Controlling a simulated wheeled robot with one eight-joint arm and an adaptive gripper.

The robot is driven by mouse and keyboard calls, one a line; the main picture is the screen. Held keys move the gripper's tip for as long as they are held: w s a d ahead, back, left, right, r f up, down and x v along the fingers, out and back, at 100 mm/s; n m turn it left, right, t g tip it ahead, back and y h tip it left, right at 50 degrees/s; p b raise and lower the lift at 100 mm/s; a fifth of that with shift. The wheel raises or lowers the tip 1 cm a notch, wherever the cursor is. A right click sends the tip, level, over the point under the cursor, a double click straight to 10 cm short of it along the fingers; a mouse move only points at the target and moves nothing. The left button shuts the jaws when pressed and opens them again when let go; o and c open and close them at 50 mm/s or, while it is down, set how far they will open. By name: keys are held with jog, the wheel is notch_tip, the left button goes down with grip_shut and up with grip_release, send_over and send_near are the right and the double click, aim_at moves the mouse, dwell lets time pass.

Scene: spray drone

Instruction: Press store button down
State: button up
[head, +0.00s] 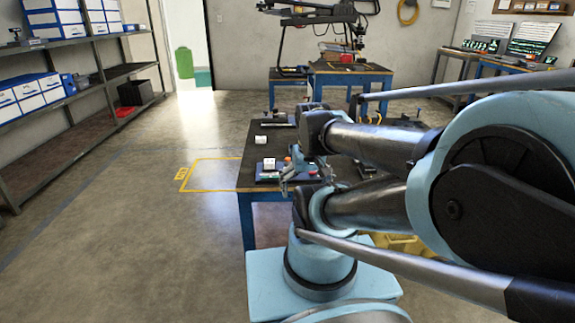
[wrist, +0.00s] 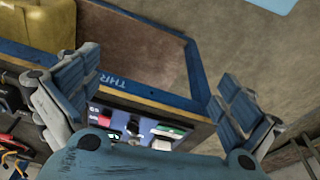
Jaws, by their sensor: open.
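My gripper (head: 296,168) hangs over the near part of a dark table and hides part of what lies there. In the wrist view my gripper (wrist: 155,78) is open, its two blue pad fingers wide apart with nothing between them. A control panel (wrist: 118,116) shows low in the wrist view, with a red part, a black knob and a green-and-white part. My gripper's body covers its lower portion. In the head view the panel (head: 300,179) is at the table's near edge, partly behind my gripper. I cannot tell which control is the store button.
The table (head: 246,172) has a small white block (head: 261,140) further back. A yellow container (wrist: 25,28) shows at the upper left of the wrist view. Shelves (head: 70,75) with blue-and-white boxes line the left wall. The floor left of the table is clear.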

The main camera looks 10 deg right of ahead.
dwell(0.4)
jog(key=shift+c, duration=1.1)
jog(key=shift+s+r, duration=0.25)
jog(key=shift+s, duration=0.05)
jog(key=c, duration=0.4)
jog(key=shift+r, duration=0.3)
jog(key=c, duration=0.5)
jog(key=w+r+n, duration=0.2)
jog(key=shift+w+r, duration=0.3)
jog(key=shift+w, duration=0.1)
grip_shut()
jog(key=w+r+n, duration=0.2)
jog(key=w+n, duration=0.2)
jog(key=w, duration=0.6)
jog(key=w+r+n+g, duration=0.1)
jog(key=w+r+n, duration=0.1)
jog(key=w+n, duration=0.3)
jog(key=w+a+r+n+g, duration=0.1)
jog(key=w+n, duration=0.4)
jog(key=w, duration=0.9)
jog(key=shift+w+r, duration=0.35)
jog(key=shift+r, duration=0.5)
jog(key=shift+a, duration=0.1)
